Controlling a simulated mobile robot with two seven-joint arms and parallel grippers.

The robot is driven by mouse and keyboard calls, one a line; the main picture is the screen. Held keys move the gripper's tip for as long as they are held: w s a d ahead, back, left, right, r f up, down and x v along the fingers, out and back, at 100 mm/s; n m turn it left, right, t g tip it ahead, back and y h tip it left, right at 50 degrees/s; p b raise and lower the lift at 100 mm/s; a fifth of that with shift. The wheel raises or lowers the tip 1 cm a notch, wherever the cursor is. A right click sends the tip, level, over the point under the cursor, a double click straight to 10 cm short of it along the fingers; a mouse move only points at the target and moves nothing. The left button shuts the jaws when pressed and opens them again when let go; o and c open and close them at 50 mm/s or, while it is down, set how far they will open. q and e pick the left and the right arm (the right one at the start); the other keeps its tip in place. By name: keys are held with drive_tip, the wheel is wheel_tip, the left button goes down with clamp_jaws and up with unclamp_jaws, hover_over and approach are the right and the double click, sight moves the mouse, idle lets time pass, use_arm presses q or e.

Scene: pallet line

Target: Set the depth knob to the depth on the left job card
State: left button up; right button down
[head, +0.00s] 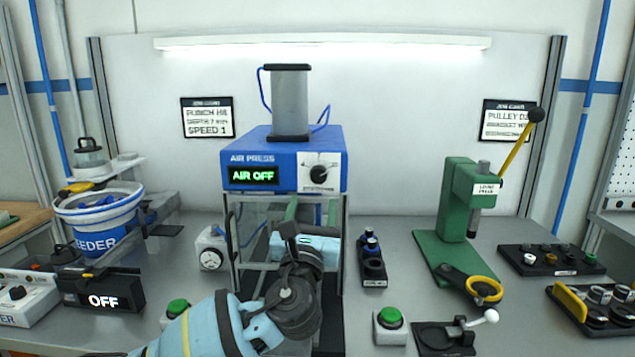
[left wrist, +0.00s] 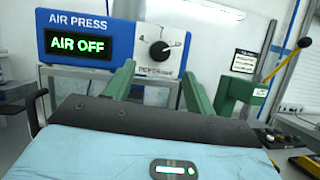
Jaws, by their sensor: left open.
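The air press (head: 240,155) is a blue box with a lit AIR OFF display. On its white dial panel is a black round knob (head: 319,174), also in the left wrist view (left wrist: 159,51). Its scale markings are too small to read. The left job card (head: 207,118) hangs on the back wall; it seems to read PUNCH H8, DEPTH 7 mm, SPEED 1. My left gripper (head: 312,208) is below the knob, in front of the press. In the left wrist view its green fingers (left wrist: 158,85) are apart, with the knob beyond and above them. It touches nothing visible. My right gripper is out of view.
A clear guard frame (head: 231,235) stands under the press box. A gauge (head: 211,249) stands left of it, green buttons (head: 391,317) in front. A green lever press (head: 457,200) stands right, a feeder bowl (head: 97,213) left. Space before the knob panel looks clear.

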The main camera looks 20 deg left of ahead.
sight(320, 177)
use_arm(q)
drive_tip(key=shift+x, duration=3.8)
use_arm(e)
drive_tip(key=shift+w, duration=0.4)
use_arm(q)
drive_tip(key=shift+f, duration=0.15)
drive_tip(key=shift+c, duration=0.4)
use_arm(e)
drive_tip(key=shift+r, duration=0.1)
use_arm(q)
drive_tip(key=c, duration=0.9)
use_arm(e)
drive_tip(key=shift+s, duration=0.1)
